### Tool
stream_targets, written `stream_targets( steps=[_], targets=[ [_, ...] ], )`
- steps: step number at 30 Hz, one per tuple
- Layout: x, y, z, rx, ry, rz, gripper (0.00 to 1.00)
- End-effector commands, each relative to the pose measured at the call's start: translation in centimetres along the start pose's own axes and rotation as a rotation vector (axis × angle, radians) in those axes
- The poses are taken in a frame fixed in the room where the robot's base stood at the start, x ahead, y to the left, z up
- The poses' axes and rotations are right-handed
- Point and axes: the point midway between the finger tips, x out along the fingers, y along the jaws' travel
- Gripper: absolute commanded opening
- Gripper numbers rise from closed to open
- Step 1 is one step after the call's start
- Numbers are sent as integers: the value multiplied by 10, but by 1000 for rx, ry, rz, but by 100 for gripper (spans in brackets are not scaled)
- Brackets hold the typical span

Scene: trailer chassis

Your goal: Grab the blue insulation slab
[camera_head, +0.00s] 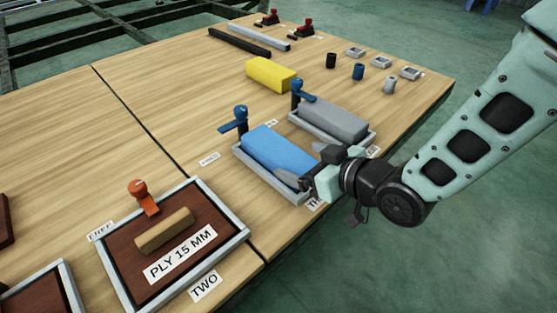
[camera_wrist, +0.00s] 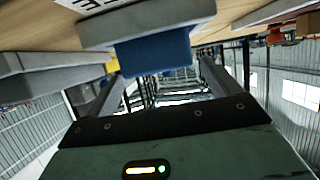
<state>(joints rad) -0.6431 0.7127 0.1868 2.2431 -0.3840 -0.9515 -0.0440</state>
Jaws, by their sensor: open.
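The blue insulation slab (camera_head: 277,150) lies lengthwise in a grey-rimmed tray (camera_head: 243,160) near the table's front edge. My gripper (camera_head: 308,172) is open at the slab's near right end, with the fingers to either side of that end. In the wrist view, which looks upside down, the blue slab (camera_wrist: 155,55) shows ahead between the two spread fingers (camera_wrist: 161,80). The tray's grey edge (camera_wrist: 150,22) shows above it. I cannot tell whether either finger touches the slab.
A blue toggle clamp (camera_head: 237,120) stands at the tray's far left end. A grey slab (camera_head: 335,117) lies in a neighbouring tray. A yellow block (camera_head: 271,74) sits behind. A plywood board (camera_head: 125,245) in a tray with an orange clamp (camera_head: 143,197) is at left.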

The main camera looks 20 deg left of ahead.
Motion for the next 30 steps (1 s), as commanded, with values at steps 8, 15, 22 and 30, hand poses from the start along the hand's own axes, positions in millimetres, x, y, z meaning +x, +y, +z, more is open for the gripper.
stream_targets(
  steps=[8,15,22,30],
  targets=[
    [37,-1,3,-1,1,0,89],
    [40,-1,1,0,0,1,89],
    [39,-1,1,0,1,1,39],
    [39,-1,-1,0,2,1,40]
  ],
)
